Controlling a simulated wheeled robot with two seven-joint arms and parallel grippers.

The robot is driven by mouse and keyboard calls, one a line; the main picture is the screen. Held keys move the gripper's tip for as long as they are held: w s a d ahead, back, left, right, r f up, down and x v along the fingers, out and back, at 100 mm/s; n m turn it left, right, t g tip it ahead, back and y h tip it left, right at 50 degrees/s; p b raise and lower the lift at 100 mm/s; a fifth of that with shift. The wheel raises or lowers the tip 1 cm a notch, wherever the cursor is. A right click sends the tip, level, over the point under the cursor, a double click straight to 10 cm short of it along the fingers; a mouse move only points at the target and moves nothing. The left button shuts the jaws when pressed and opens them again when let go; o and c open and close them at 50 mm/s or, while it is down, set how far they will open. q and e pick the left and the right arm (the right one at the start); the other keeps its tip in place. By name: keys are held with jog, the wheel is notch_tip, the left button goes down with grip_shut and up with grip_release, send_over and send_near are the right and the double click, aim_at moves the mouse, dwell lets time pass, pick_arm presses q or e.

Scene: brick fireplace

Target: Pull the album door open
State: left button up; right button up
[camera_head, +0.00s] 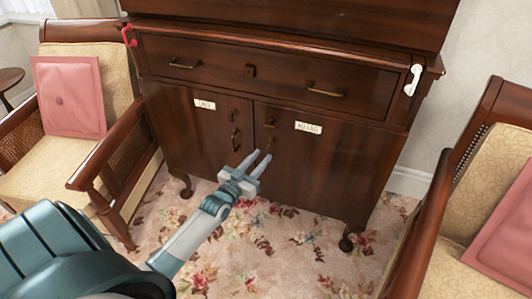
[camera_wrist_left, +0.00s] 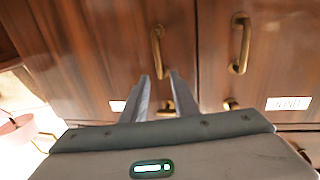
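A dark wooden cabinet has two lower doors, each with a white label, a small knob and a curved brass handle. The left door (camera_head: 182,130) and right door (camera_head: 325,165) look shut. Lettering on the left label (camera_head: 204,104) and right label (camera_head: 308,128) is too blurred to tell which says album. My left gripper (camera_head: 262,160) is open and empty, just in front of the right door near its handle (camera_head: 270,147). The left wrist view appears upside down; there the right door's handle (camera_wrist_left: 158,50) lies just beyond my fingertips. My right gripper is out of view.
A drawer (camera_head: 265,75) with brass handles spans the cabinet above the doors. A red hook (camera_head: 129,36) and a white hook (camera_head: 413,80) hang at its top corners. Armchairs with pink cushions (camera_head: 68,97) stand at both sides. Flowered carpet (camera_head: 255,250) lies clear in front.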

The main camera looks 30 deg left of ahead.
pick_arm(q)
jog(key=shift+w, duration=2.05)
grip_shut()
